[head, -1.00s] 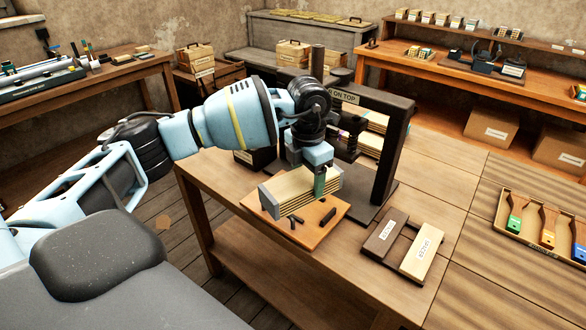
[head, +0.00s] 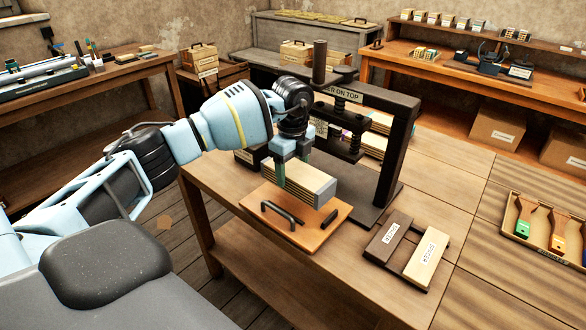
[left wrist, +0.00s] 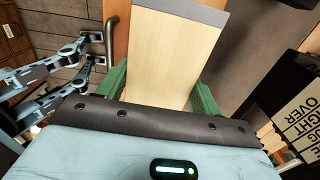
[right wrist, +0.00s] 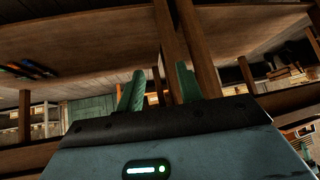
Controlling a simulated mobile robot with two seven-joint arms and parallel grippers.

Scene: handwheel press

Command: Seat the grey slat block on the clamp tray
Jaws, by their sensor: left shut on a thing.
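The slat block (head: 298,178) is a stack of pale wooden slats with a grey end piece (head: 324,190) facing the front right. My left gripper (head: 291,158) is shut on its rear part from above. In the left wrist view the block (left wrist: 172,58) lies between the green fingers (left wrist: 160,95), its grey edge at the top. An orange-brown board with dark handle-like bars (head: 310,238), apparently the clamp tray, lies directly under the block. I cannot tell whether they touch. My right gripper (right wrist: 158,88) shows only in the right wrist view, fingers apart and empty.
A dark press (head: 398,150) with a handwheel and a sign stands just behind the board. A dark frame with two labelled blocks (head: 407,250) lies to the right. A shallow tray of coloured-tag tools (head: 545,225) sits at far right. Bare tabletop (head: 450,185) lies between.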

